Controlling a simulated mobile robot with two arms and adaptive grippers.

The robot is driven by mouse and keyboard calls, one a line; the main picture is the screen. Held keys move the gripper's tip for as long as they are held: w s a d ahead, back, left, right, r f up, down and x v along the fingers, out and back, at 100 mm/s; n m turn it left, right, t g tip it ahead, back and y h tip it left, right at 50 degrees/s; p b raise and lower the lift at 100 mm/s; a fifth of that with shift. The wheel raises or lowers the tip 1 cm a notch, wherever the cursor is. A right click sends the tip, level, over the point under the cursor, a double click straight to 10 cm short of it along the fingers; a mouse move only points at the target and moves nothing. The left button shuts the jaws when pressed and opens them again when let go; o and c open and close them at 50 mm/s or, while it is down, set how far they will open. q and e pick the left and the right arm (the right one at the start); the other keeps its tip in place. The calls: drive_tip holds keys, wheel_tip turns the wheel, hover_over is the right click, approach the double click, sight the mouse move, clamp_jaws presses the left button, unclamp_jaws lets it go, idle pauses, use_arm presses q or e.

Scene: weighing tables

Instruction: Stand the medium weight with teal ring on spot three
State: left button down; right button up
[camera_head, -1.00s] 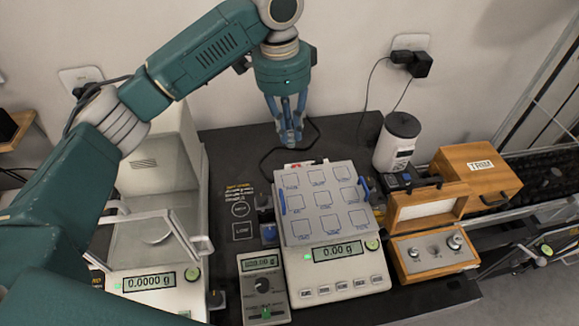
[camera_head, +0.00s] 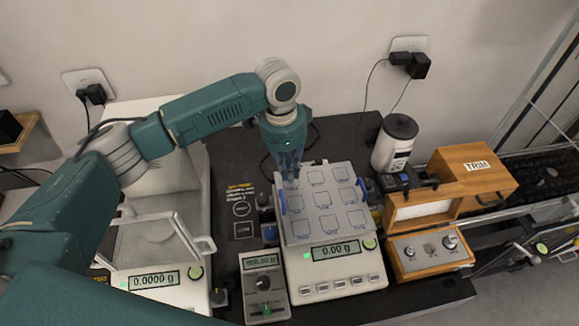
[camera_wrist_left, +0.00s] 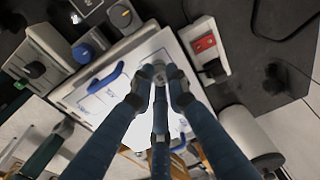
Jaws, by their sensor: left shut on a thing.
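My left gripper (camera_head: 289,178) hangs over the back-left corner of the weighing plate. In the left wrist view its fingers (camera_wrist_left: 160,88) are closed around a small grey metal piece (camera_wrist_left: 159,74), likely the weight. Its ring colour cannot be made out, and the fingers hide most of it. In the head view I cannot see the piece itself. The light grey plate (camera_head: 327,207) carries rows of outlined spots with labels too small to read. The gripper covers the back-left spot. Whether the held piece touches the plate is unclear. My right gripper is not in view.
The balance (camera_head: 335,285) under the plate reads 0.00 g. Blue handles (camera_head: 282,202) flank the plate. An open wooden weight box (camera_head: 430,268) holds metal weights at right. A glass-doored balance (camera_head: 150,279) stands at left. A white canister (camera_head: 393,145) and TRIM box (camera_head: 476,172) stand behind right.

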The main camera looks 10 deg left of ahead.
use_arm(q)
drive_tip(key=shift+f, duration=0.1)
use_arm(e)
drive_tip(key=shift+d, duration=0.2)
use_arm(q)
drive_tip(key=c, duration=1.7)
unclamp_jaws()
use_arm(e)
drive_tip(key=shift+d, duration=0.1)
